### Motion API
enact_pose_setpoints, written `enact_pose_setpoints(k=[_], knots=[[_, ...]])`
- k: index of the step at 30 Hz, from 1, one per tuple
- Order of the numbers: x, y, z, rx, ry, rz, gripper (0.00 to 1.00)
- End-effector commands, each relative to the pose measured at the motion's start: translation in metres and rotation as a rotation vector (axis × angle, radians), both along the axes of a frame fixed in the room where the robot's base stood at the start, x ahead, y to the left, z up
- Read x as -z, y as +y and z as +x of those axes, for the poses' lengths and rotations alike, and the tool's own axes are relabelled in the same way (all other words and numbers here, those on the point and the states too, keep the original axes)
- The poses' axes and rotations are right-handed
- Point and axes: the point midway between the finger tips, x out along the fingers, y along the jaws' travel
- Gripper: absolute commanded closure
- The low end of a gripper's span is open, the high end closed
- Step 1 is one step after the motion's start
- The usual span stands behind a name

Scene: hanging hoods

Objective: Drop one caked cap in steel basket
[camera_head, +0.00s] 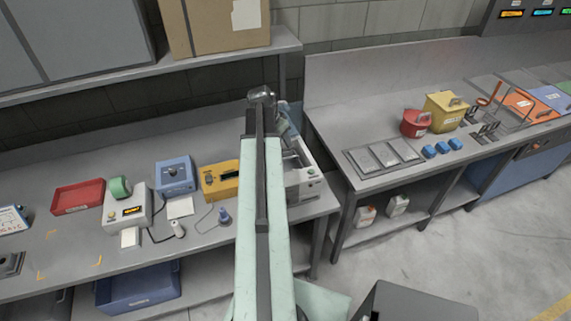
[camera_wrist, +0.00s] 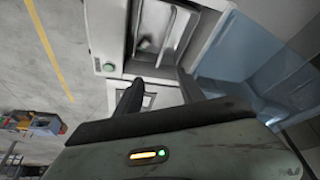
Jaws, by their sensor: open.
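A white machine with a green button (camera_head: 301,181) stands at the right end of the left bench, partly hidden behind my arm. In the wrist view its white housing (camera_wrist: 103,35) surrounds an opening with a steel, basket-like insert (camera_wrist: 172,38). A small dark grey shape (camera_wrist: 147,42) shows inside; I cannot tell whether it is a cap. My gripper (camera_wrist: 160,90) is open, its two dark fingers apart at the machine's near edge. Nothing shows between them. I cannot clearly make out any caked cap in either view.
A pale blue translucent container (camera_wrist: 255,75) is close beside the machine. The left bench holds a red tray (camera_head: 78,197), a blue box (camera_head: 175,175) and a yellow device (camera_head: 219,182). The right bench carries a red container (camera_head: 415,124) and a yellow one (camera_head: 444,112).

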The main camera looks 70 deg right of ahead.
Motion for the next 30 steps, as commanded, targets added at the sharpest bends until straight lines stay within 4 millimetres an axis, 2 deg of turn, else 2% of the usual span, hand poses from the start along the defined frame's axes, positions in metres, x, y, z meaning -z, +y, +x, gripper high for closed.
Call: enact_pose_setpoints(k=[1,4,23,26,29,30], knots=[[-0.017,0.004,0.001,-0.001,0.0,0.0,0.54],[-0.024,0.008,0.002,-0.001,0.0,0.0,0.54],[-0.02,0.008,0.003,-0.001,0.0,0.0,0.54],[-0.012,0.017,0.028,-0.04,0.0,0.0,0.54],[0.004,0.045,0.088,-0.136,0.0,0.0,0.54],[0.012,0.061,0.117,-0.186,0.0,0.0,0.54]])
